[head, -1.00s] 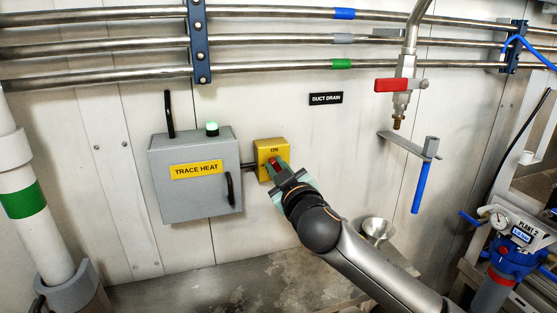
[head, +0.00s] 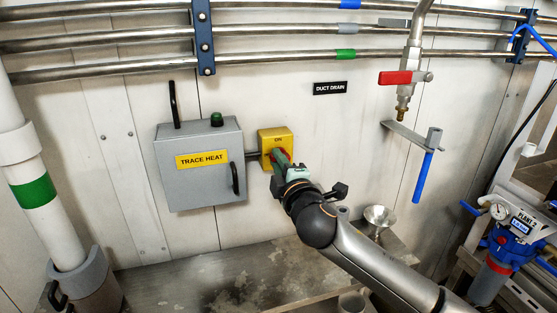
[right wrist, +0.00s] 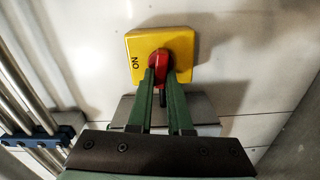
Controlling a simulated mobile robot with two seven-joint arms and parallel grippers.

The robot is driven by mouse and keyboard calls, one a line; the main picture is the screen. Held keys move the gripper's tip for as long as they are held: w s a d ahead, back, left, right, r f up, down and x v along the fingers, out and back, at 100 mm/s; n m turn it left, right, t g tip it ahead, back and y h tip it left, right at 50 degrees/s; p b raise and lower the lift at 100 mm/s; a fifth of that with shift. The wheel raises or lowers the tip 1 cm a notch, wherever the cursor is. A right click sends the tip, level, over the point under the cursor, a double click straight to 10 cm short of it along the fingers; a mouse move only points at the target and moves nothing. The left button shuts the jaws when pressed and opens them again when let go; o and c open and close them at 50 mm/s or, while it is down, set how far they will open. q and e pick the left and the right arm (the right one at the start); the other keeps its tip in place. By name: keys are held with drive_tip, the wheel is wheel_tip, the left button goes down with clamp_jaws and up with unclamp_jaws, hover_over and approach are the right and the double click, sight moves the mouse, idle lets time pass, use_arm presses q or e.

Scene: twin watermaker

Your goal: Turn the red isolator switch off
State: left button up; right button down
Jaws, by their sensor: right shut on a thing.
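The red isolator switch is a red rotary handle (right wrist: 158,63) on a yellow plate (head: 275,137) marked ON. It sits on the wall just right of the grey TRACE HEAT box (head: 199,168). My right gripper (head: 281,161) is shut on the red handle. In the right wrist view its two green fingers (right wrist: 164,88) clasp the handle's lower part from both sides. The fingers hide most of the handle in the head view. The lamp (head: 216,119) on top of the box is dark green and unlit. My left gripper is not in view.
Steel pipes (head: 120,67) run along the wall above. A red-handled valve (head: 396,78) and a blue-handled lever (head: 422,178) are to the right. A metal funnel (head: 379,217) stands near my right forearm. The wall below the DUCT DRAIN sign (head: 330,88) is clear.

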drive_tip(key=shift+f+n, duration=0.1)
drive_tip(key=shift+n, duration=0.8)
drive_tip(key=c, duration=0.8)
unclamp_jaws()
drive_tip(key=shift+c, duration=0.2)
drive_tip(key=b+v, duration=0.2)
drive_tip(key=v, duration=1)
drive_tip(key=shift+s, duration=0.25)
drive_tip(key=shift+d, duration=0.1)
